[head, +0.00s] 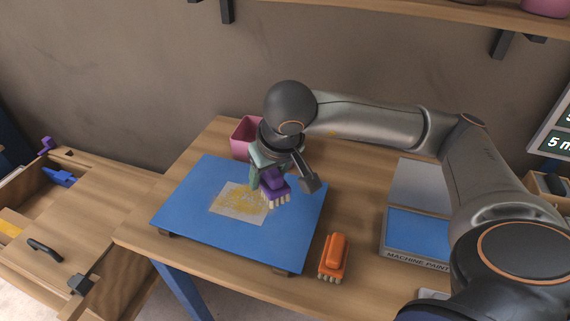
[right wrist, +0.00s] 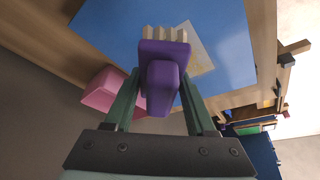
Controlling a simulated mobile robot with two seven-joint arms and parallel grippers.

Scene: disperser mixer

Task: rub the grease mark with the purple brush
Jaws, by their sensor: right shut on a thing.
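The purple brush (head: 275,190) has a purple body and pale bristles. My right gripper (head: 262,177) is shut on it, over the right part of the grease mark. The brush also shows between the fingers in the right wrist view (right wrist: 163,75). The grease mark (head: 236,203) is a yellow smear on a pale square on the blue board (head: 190,200). The brush hides part of its right side. I cannot tell whether the bristles touch the board. My left gripper is not in view.
An orange brush (head: 333,257) stands on the wooden table (head: 215,270) right of the board. A pink container (head: 243,136) stands behind the board. A grey-and-blue box marked "MACHINE PAINT" (head: 417,232) lies at right. A wooden drawer unit (head: 90,200) is at left.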

